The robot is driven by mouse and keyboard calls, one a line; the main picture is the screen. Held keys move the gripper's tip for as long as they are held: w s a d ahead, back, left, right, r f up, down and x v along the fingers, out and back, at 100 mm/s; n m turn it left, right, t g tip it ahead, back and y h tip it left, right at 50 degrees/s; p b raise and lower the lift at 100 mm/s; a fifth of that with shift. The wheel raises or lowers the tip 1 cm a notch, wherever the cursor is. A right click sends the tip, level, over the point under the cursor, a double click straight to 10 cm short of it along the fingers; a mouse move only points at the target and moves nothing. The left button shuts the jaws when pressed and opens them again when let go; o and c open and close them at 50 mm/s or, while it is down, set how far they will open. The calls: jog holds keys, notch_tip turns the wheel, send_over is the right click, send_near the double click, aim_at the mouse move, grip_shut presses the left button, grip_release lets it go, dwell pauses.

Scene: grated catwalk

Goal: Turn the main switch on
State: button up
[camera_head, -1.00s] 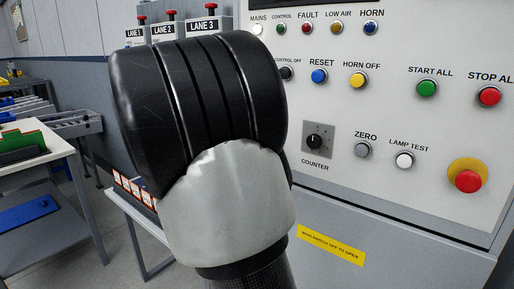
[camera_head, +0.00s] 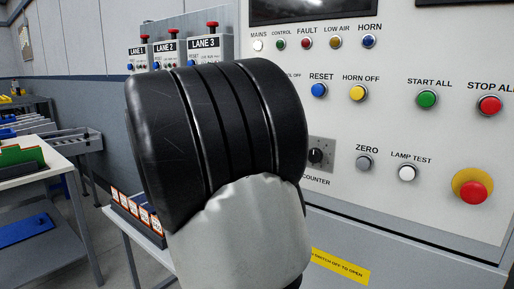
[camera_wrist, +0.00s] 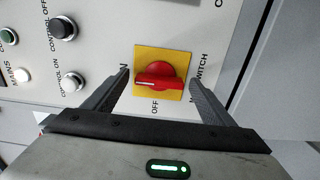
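The main switch (camera_wrist: 160,80) is a red rotary knob on a yellow square plate, seen in the wrist view. Its handle bar lies roughly level across the picture, with a pale line near its left end. An OFF label is below the plate, and a partly hidden label ending in N is at its left. My gripper (camera_wrist: 160,77) is open, with one finger on each side of the plate. The fingers appear apart from the knob; the remaining depth is hard to judge. In the head view my black and grey wrist hides the switch and the fingers.
The control panel carries a red stop button (camera_head: 473,187) on yellow, a green START ALL button (camera_head: 426,99) and a COUNTER knob (camera_head: 317,154) beside my arm. Lane boxes (camera_head: 208,48) stand behind. A white table (camera_head: 30,165) is at the left.

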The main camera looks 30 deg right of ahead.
jog(key=shift+a, duration=0.1)
jog(key=p+v, duration=0.2)
jog(key=v, duration=1.5)
jog(key=shift+s, duration=0.15)
jog(key=shift+f, duration=0.1)
